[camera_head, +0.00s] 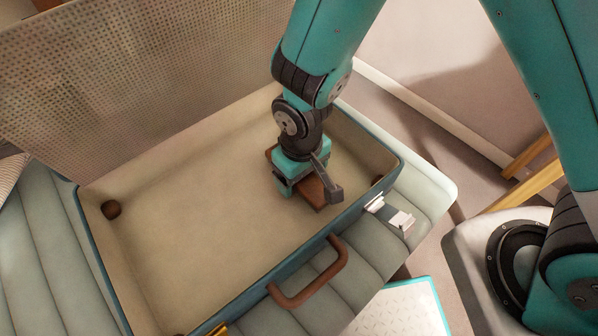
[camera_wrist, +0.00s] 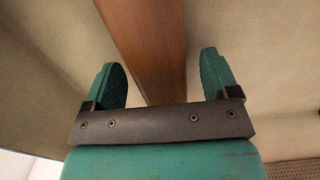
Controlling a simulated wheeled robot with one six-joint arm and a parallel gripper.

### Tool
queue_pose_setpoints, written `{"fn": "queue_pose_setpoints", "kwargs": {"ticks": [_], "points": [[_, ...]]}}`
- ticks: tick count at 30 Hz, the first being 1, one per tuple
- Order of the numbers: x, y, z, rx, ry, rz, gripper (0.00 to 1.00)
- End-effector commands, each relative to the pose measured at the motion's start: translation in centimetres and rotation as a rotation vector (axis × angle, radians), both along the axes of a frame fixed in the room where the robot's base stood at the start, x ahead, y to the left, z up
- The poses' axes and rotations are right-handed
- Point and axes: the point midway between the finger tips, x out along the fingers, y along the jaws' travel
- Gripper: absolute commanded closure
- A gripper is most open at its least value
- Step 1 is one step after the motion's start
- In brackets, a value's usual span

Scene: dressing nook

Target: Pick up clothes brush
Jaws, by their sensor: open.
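The clothes brush shows as a brown wooden piece (camera_head: 314,192) lying in the right end of the open suitcase (camera_head: 190,215). My gripper (camera_head: 299,186) is directly above it and hides much of it in the head view. In the wrist view the brown wood (camera_wrist: 146,45) runs between the two green fingers of my gripper (camera_wrist: 164,82). The fingers are apart, with a gap on each side of the wood. The brush's bristles do not show. I cannot tell how far the fingertips reach down beside the brush.
The suitcase's right and front walls stand close to my gripper. Its raised lid (camera_head: 130,70) is at the back, and its brown handle (camera_head: 312,280) is at the front. It lies on a pale green padded bench (camera_head: 425,185). The suitcase's middle and left are clear.

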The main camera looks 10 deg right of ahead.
Motion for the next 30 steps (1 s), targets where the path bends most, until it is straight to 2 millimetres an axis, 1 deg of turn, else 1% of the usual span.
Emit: {"fn": "queue_pose_setpoints", "kwargs": {"ticks": [2, 5, 6, 8, 9, 10, 17, 22, 26, 29, 30], "points": [[0.0, 0.0, 0.1, 0.000, 0.000, 0.000, 0.19], [0.0, 0.0, 0.1, 0.000, 0.000, 0.000, 0.40], [0.0, 0.0, 0.1, 0.000, 0.000, 0.000, 0.49], [0.0, 0.0, 0.1, 0.000, 0.000, 0.000, 0.63], [0.0, 0.0, 0.1, 0.000, 0.000, 0.000, 0.72], [0.0, 0.0, 0.1, 0.000, 0.000, 0.000, 0.73], [0.0, 0.0, 0.1, 0.000, 0.000, 0.000, 0.73], [0.0, 0.0, 1.0, 0.001, -0.002, 0.000, 0.73], [0.0, 0.1, 2.8, 0.003, -0.003, 0.000, 0.73], [0.1, 0.1, 5.0, 0.004, -0.005, 0.000, 0.73], [0.1, 0.1, 6.1, 0.004, -0.005, 0.000, 0.73]]}}
